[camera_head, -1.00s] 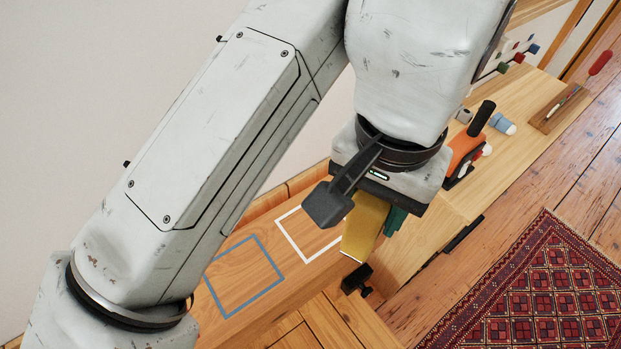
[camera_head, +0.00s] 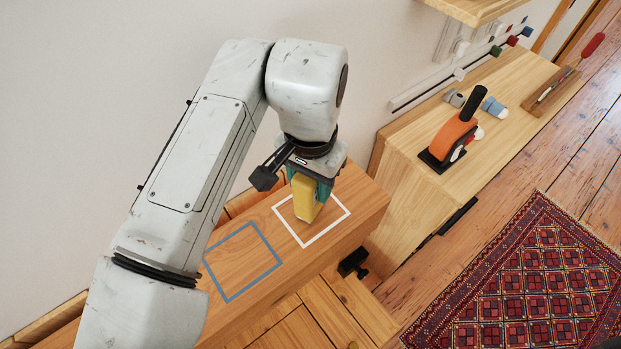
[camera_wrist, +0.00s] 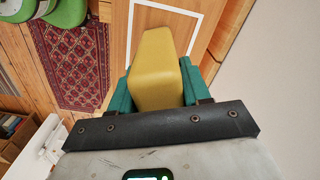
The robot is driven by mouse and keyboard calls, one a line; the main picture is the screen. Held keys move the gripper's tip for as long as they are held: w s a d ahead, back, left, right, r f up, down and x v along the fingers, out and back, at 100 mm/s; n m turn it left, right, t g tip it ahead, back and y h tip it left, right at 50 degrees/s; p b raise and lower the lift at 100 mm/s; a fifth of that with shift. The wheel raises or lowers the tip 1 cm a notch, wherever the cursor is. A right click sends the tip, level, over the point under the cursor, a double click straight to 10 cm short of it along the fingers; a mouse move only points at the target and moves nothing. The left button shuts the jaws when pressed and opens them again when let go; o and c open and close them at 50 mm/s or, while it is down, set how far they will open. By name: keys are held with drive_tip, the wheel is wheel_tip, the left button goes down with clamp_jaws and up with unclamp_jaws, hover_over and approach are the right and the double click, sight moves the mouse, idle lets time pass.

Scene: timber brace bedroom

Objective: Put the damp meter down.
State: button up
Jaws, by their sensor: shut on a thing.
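The damp meter (camera_head: 306,198) is a yellow block-like thing. My gripper (camera_head: 313,190) has teal fingers and is shut on it. In the head view the meter hangs upright over the area of the white outlined square (camera_head: 337,229) on the wooden bench top. I cannot tell whether its lower end touches the wood. In the wrist view the meter (camera_wrist: 158,60) sits between the two teal fingers, and part of the white outline shows beyond it. A blue outlined square (camera_head: 275,268) lies to the left of the white one, empty.
A lighter wooden cabinet (camera_head: 410,190) stands to the right, with an orange tool (camera_head: 452,136) and other small items on top. A black clamp (camera_head: 353,262) sits at the bench's front edge. A patterned red rug (camera_head: 520,285) covers the floor.

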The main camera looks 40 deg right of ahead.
drive_tip(key=shift+f, duration=0.2)
drive_tip(key=shift+f, duration=0.1)
drive_tip(key=shift+f, duration=0.1)
drive_tip(key=o, duration=1.1)
drive_tip(key=shift+o, duration=0.2)
wheel_tip(320, 180, up, 12)
drive_tip(key=shift+r+b, duration=0.2)
drive_tip(key=shift+b, duration=0.15)
